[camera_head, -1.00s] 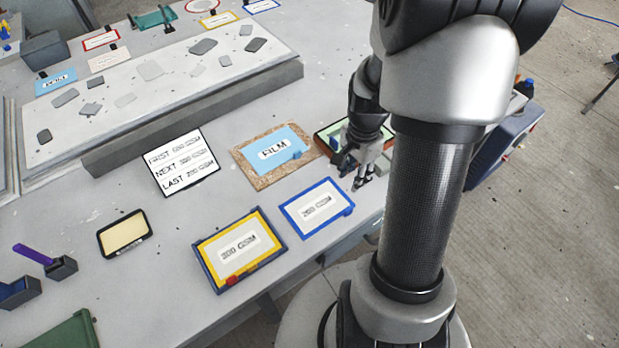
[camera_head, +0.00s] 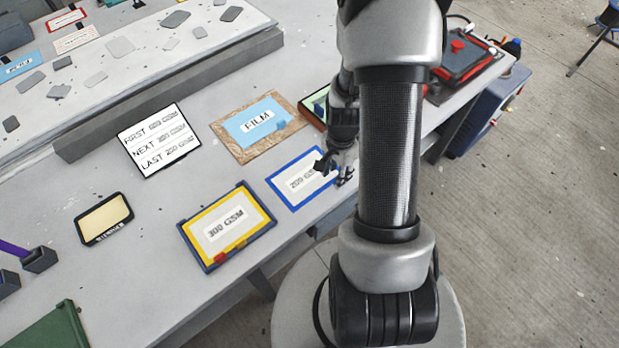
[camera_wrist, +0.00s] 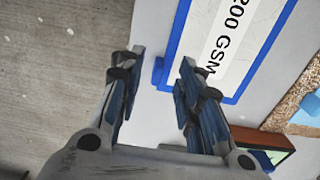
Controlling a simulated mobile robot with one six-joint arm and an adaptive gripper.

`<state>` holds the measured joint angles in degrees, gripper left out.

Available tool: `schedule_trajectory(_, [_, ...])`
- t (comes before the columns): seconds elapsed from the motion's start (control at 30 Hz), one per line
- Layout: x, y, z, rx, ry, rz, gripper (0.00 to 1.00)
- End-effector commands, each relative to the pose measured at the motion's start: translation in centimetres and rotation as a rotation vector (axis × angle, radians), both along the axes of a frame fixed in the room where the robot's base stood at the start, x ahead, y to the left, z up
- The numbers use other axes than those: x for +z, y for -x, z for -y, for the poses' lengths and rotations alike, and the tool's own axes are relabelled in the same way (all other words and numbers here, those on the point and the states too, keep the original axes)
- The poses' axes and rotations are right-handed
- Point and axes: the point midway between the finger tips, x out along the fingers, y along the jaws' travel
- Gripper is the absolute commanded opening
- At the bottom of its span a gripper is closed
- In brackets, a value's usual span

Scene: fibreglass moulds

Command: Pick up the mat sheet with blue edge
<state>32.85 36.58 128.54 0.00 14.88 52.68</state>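The mat sheet with blue edge (camera_head: 290,196) lies flat on the grey table near its front edge, labelled 200 GSM. Part of its right side is hidden behind my gripper (camera_head: 337,172) in the head view. In the wrist view the blue-edged sheet (camera_wrist: 188,27) shows beyond my fingers, with a small blue tab (camera_wrist: 158,70) on its near edge. My gripper (camera_wrist: 158,72) is open and empty there, its two fingers apart with the tab between them in the picture. I cannot tell how high the fingers are above the table.
A yellow-edged 300 GSM sheet (camera_head: 246,235) in a blue tray lies to the left. A blue FILM sheet (camera_head: 240,128) on a chipboard lies behind. A red device (camera_head: 470,60) sits at the table's far right.

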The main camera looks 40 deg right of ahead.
Motion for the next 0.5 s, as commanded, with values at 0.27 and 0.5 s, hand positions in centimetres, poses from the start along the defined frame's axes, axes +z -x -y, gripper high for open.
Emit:
schedule_trajectory(0.27, [-2.6, 0.0, -0.1, 0.0, 0.001, 0.001, 0.33])
schedule_trajectory(0.5, [-2.5, 0.0, -0.1, 0.0, 0.0, 0.0, 0.25])
